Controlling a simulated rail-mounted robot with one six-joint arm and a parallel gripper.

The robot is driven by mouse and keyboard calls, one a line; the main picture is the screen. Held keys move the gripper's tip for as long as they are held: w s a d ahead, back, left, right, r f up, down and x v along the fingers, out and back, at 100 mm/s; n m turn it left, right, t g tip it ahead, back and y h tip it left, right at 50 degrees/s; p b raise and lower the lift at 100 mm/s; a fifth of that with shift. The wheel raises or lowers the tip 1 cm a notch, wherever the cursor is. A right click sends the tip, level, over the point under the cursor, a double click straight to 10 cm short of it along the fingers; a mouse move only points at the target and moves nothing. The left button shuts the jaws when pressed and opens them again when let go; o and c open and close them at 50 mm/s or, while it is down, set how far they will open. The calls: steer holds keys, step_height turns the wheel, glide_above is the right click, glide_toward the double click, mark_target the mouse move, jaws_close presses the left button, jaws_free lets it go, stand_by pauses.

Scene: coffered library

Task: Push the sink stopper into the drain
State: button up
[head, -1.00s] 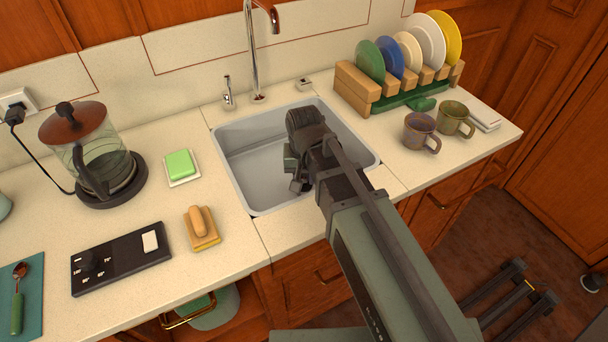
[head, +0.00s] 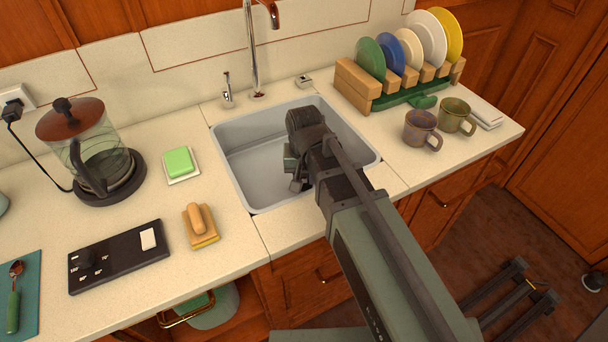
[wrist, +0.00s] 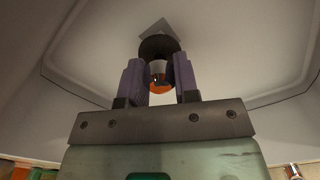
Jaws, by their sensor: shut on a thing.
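My gripper (wrist: 158,68) points into the grey sink (head: 241,158); in the head view my arm hides most of its fingers. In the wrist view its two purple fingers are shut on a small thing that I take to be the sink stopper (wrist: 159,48). This shows as a dark round shape with an orange, shiny part between the fingers. A grey angular patch lies behind the dark shape on the pale sink floor. I cannot make out the drain opening, nor whether the stopper touches it.
The tap (head: 252,50) rises behind the sink. Left of the sink are a green soap (head: 180,161), a brush (head: 200,226) and a glass press (head: 100,155). A plate rack (head: 358,88) and two mugs (head: 420,128) stand to the right. The sink's left part is clear.

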steer(key=shift+f+b, duration=0.35)
steer(key=shift+f, duration=0.1)
steer(key=shift+r, duration=0.25)
steer(key=shift+r+p, duration=0.45)
steer(key=shift+p, duration=0.25)
steer(key=shift+f, duration=0.1)
steer(key=shift+f+b, duration=0.5)
steer(key=shift+b, duration=0.1)
steer(key=o, duration=1)
